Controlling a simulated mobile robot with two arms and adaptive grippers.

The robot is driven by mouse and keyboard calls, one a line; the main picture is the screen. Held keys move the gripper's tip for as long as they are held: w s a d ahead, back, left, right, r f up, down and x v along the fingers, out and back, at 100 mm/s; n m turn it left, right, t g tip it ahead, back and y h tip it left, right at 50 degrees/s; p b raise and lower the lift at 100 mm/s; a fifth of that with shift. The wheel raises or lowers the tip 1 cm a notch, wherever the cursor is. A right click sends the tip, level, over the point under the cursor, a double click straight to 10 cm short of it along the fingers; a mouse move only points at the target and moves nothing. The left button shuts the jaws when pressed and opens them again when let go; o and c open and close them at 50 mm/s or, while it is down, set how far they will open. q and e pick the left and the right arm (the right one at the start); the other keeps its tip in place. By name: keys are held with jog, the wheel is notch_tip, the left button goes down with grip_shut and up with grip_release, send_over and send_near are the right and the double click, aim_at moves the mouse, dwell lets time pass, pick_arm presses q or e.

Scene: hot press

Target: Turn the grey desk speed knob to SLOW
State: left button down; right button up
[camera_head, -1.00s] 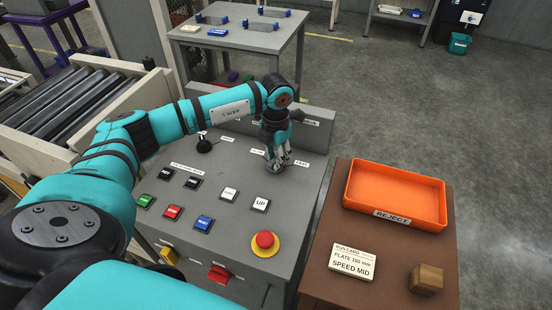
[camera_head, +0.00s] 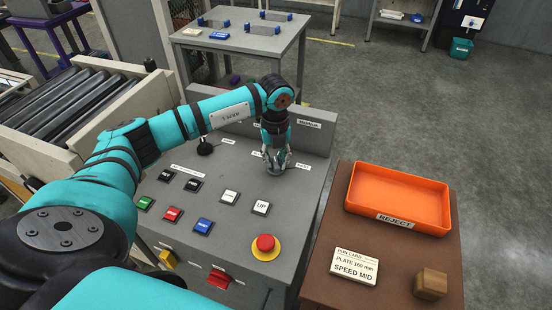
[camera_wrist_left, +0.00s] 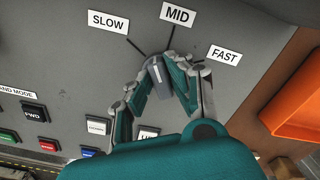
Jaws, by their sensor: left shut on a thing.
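The grey speed knob (camera_wrist_left: 157,72) is on the sloped grey desk, between the fingers of my left gripper (camera_wrist_left: 163,84) in the left wrist view. That gripper is shut on the knob. The labels SLOW (camera_wrist_left: 108,21), MID (camera_wrist_left: 178,13) and FAST (camera_wrist_left: 223,55) fan around it, with dark lines leading inward. The knob's upper end leans slightly left and appears to point between the SLOW and MID lines. In the head view my left gripper (camera_head: 276,163) reaches down onto the desk and mostly hides the knob. My right gripper is not in view.
The desk (camera_head: 232,240) also carries several push buttons, a small black stick (camera_head: 205,146) and a red emergency button (camera_head: 265,243) on yellow. A brown stand on the right holds an orange REJECT tray (camera_head: 398,195), a SPEED MID card (camera_head: 355,266) and a wooden block (camera_head: 430,284).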

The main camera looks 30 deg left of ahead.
aim_at(274, 161)
pick_arm(q)
jog(key=n, duration=0.5)
jog(key=shift+a+n, duration=0.1)
jog(key=shift+n, duration=0.2)
dwell(0.4)
jog(key=c, duration=1.2)
grip_release()
jog(key=shift+c, duration=0.2)
notch_tip(274, 161, up, 12)
